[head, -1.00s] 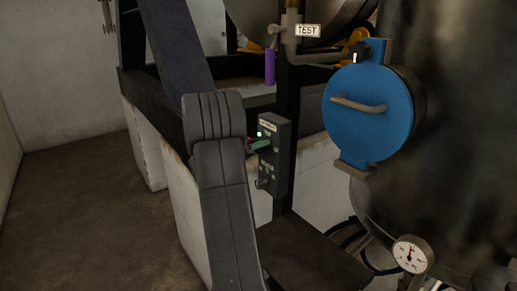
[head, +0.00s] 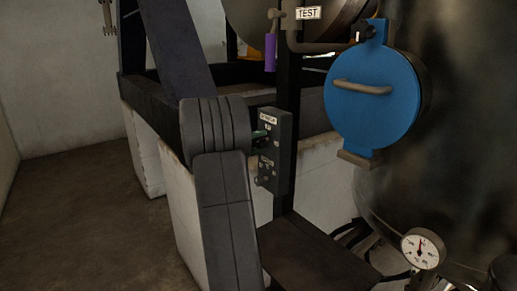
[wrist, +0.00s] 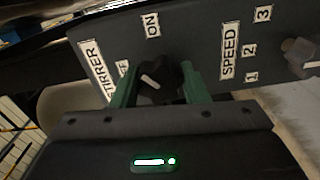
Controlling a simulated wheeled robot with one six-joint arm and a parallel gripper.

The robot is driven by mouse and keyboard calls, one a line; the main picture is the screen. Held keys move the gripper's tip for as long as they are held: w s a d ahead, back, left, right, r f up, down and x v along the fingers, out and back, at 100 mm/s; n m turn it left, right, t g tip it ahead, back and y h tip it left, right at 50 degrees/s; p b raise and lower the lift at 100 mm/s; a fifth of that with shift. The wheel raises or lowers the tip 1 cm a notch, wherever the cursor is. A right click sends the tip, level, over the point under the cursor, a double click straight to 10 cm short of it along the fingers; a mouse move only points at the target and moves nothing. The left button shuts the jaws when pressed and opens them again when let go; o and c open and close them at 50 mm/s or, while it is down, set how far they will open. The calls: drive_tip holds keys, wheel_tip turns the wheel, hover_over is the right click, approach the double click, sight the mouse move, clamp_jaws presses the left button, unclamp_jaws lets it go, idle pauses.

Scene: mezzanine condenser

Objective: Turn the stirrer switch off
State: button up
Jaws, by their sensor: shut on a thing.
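The stirrer switch is a black knob (wrist: 158,80) with a white pointer mark, seen in the wrist view. Its mark lies on the left side, slanting toward the partly hidden OFF label (wrist: 124,69), away from the ON label (wrist: 152,25). My gripper (wrist: 160,86) is shut on the knob, with one green finger on each side. In the head view my gripper (head: 260,134) reaches the dark control box (head: 277,165) from the left; the knob is hidden there. No lit green lamp shows on the box.
A speed knob (wrist: 300,52) stands right of the SPEED label (wrist: 229,50). A blue round hatch (head: 370,115) with a handle and a pressure gauge (head: 422,248) are to the right. A purple-handled valve (head: 270,52) hangs above the box. Floor is clear at left.

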drive_tip(key=n, duration=0.5)
drive_tip(key=shift+n, duration=0.3)
drive_tip(key=shift+f+n+p, duration=0.1)
drive_tip(key=shift+n+p, duration=0.45)
drive_tip(key=shift+n, duration=1.65)
drive_tip(key=o, duration=1)
drive_tip(key=shift+c, duration=0.2)
drive_tip(key=shift+a, duration=0.1)
drive_tip(key=b+v, duration=0.1)
drive_tip(key=v, duration=1.2)
drive_tip(key=shift+s+a+b, duration=0.25)
drive_tip(key=shift+s+b, duration=0.05)
drive_tip(key=shift+b, duration=0.1)
drive_tip(key=p+x, duration=0.2)
drive_tip(key=x, duration=1.2)
